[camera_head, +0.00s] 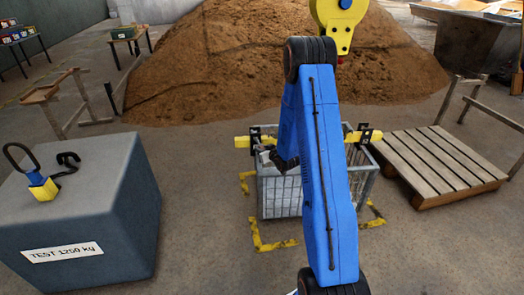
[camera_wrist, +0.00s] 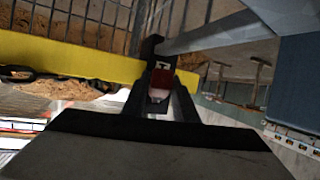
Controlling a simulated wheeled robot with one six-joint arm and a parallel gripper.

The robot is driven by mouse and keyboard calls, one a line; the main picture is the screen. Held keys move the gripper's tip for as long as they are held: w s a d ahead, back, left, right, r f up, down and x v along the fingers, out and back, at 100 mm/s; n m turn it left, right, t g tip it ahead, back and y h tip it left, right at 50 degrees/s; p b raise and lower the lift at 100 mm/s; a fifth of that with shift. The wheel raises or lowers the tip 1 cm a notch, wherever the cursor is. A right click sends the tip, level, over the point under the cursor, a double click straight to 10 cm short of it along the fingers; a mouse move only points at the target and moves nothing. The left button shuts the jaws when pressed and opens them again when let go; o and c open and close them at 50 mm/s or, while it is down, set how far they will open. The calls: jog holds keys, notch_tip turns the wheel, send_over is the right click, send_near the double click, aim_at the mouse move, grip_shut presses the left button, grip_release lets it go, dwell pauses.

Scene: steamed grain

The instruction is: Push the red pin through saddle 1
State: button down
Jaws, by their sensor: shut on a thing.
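In the head view, my gripper (camera_head: 266,156) is at the left saddle (camera_head: 255,135), a dark bracket on the yellow beam (camera_head: 243,141) above a wire cage. Another dark saddle (camera_head: 364,135) sits toward the beam's right end. In the wrist view, my gripper (camera_wrist: 160,100) is shut on the red pin (camera_wrist: 161,78), which shows between its two dark fingers. The pin's far end lies by a dark upright part of the saddle (camera_wrist: 150,47), beside the yellow beam (camera_wrist: 70,58). I cannot tell how deep the pin sits. The saddle number is not readable on the left one.
The wire cage (camera_head: 282,195) stands inside yellow floor marks. A wooden pallet (camera_head: 440,163) lies to its right. A grey test-weight block (camera_head: 80,215) stands at left with a hook and a yellow-blue fitting on top. A yellow hook block (camera_head: 338,22) hangs above my arm.

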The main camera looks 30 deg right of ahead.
aim_at(258, 140)
jog(key=shift+w+r, duration=0.35)
jog(key=shift+w, duration=0.35)
jog(key=shift+w+r, duration=0.4)
jog(key=shift+w, duration=0.35)
jog(key=shift+w+r, duration=0.35)
jog(key=shift+w, duration=0.35)
jog(key=shift+w+r, duration=0.15)
jog(key=shift+w, duration=0.25)
jog(key=c, duration=1.3)
grip_release()
jog(key=shift+a, duration=0.1)
jog(key=shift+c, duration=0.2)
jog(key=shift+s+d, duration=0.1)
jog(key=shift+d, duration=0.1)
jog(key=shift+s, duration=0.1)
